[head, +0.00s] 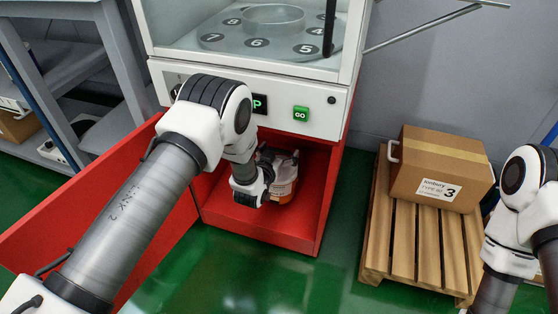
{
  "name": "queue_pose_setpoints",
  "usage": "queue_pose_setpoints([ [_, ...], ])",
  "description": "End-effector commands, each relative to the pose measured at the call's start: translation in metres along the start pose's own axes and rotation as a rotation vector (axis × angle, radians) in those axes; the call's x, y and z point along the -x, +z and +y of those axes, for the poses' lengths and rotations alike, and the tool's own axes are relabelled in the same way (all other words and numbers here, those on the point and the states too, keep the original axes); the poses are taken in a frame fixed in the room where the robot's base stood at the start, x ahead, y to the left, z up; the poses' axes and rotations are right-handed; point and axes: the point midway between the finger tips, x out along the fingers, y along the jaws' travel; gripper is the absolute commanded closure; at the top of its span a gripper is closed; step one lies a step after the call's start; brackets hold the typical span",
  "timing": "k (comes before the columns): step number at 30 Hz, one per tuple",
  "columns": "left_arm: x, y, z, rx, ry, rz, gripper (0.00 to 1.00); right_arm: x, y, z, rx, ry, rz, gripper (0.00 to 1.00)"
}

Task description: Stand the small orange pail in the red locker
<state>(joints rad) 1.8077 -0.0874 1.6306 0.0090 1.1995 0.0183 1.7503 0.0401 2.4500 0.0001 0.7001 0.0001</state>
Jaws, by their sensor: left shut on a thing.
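The red locker (263,226) is the open compartment under the white machine, and its red door (95,205) stands swung out to the left. My left arm reaches into the locker. My left gripper (272,177) is there, shut on the small orange pail (284,188). The pail looks upright, just inside the opening and near the locker floor. I cannot tell whether it touches the floor. The gripper and wrist hide the pail's left side. My right arm shows at the right edge, but its gripper is out of the picture.
The white machine (322,122) with a numbered turntable stands above the locker. A cardboard box (437,155) sits on a wooden pallet (403,238) to the right. A grey shelf rack (62,60) is at the left. The green floor (245,275) in front of the locker is clear.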

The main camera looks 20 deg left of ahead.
Motion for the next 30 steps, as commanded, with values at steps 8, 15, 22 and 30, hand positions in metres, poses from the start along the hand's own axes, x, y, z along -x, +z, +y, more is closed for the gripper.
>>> queue_pose_setpoints([
  [8, -0.006, 0.029, -0.001, 0.000, -0.001, 0.003, 0.75, -0.023, -0.001, 0.001, -0.004, 0.000, 0.003, 0.60],
  [15, -0.006, 0.029, -0.001, 0.000, -0.001, 0.003, 0.75, -0.022, -0.001, 0.001, -0.005, 0.001, 0.003, 0.60],
  [22, -0.005, 0.032, -0.001, 0.000, -0.001, -0.003, 0.00, -0.022, -0.001, 0.001, -0.005, 0.001, 0.003, 0.60],
  [30, -0.004, 0.030, -0.001, 0.000, -0.001, -0.003, 0.00, -0.021, -0.001, 0.001, -0.005, 0.000, 0.003, 0.60],
])
